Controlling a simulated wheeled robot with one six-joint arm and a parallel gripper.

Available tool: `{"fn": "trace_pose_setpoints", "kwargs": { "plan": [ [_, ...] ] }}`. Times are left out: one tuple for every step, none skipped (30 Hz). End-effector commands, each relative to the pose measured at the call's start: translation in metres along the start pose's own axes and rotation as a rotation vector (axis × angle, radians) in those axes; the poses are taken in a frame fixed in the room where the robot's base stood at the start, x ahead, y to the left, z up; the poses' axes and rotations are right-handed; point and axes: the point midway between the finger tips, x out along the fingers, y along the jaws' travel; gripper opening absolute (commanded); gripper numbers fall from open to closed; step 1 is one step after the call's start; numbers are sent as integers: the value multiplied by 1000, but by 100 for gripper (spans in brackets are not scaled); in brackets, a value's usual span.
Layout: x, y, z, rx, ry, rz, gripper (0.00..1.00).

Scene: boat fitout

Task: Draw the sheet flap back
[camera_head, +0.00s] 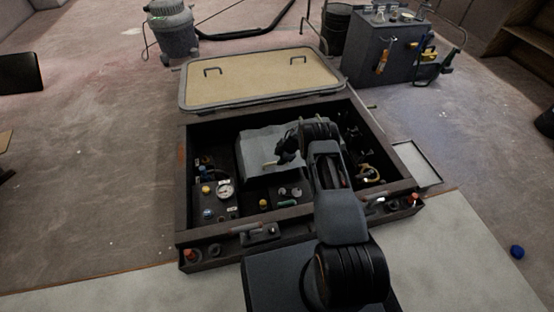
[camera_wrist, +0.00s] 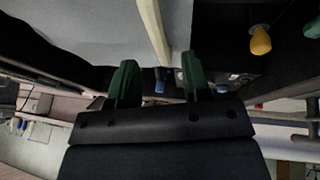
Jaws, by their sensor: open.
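A grey sheet (camera_head: 257,146) lies draped over something inside the open dark hatch box, which it hides. It fills the upper left of the wrist view (camera_wrist: 95,25). A pale cream strip (camera_wrist: 152,25) runs along the sheet's edge there; a short pale piece (camera_head: 270,163) shows near my gripper in the head view. My gripper (camera_wrist: 158,76) is open, with its two green fingers apart. The strip's near end appears between the fingertips in the picture; I cannot tell whether it touches them. In the head view my gripper (camera_head: 284,158) is dark, small and partly hidden by my arm.
The dark box rim (camera_head: 225,236) surrounds the opening. A gauge (camera_head: 225,191) and several coloured knobs sit left of the sheet. The tan hatch lid (camera_head: 260,77) lies behind. A grey tool cabinet (camera_head: 375,55) stands at the back right. Open floor lies left.

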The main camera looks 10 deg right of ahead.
Motion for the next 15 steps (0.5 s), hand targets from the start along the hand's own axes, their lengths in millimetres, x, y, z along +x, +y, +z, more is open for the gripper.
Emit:
{"fn": "trace_pose_setpoints", "kwargs": {
  "plan": [
    [-18,2,-2,2,0,1,44],
    [-24,2,-2,1,-1,2,44],
    [-32,2,-2,2,0,1,44],
    [-39,2,-2,1,-1,1,44],
    [-45,2,-2,1,-1,2,44],
    [-52,1,-2,1,0,1,44],
    [-57,2,-2,1,-1,1,44],
    [-62,1,-2,1,0,1,44],
    [-68,1,-2,1,0,0,44],
    [-73,1,-2,1,0,0,44],
    [-77,1,-2,1,0,0,44],
    [-82,1,-1,0,0,0,44],
    [-85,1,-1,0,0,0,44],
    [-88,0,-1,0,0,0,44],
    [-91,0,-1,0,0,0,44]
  ]
}}
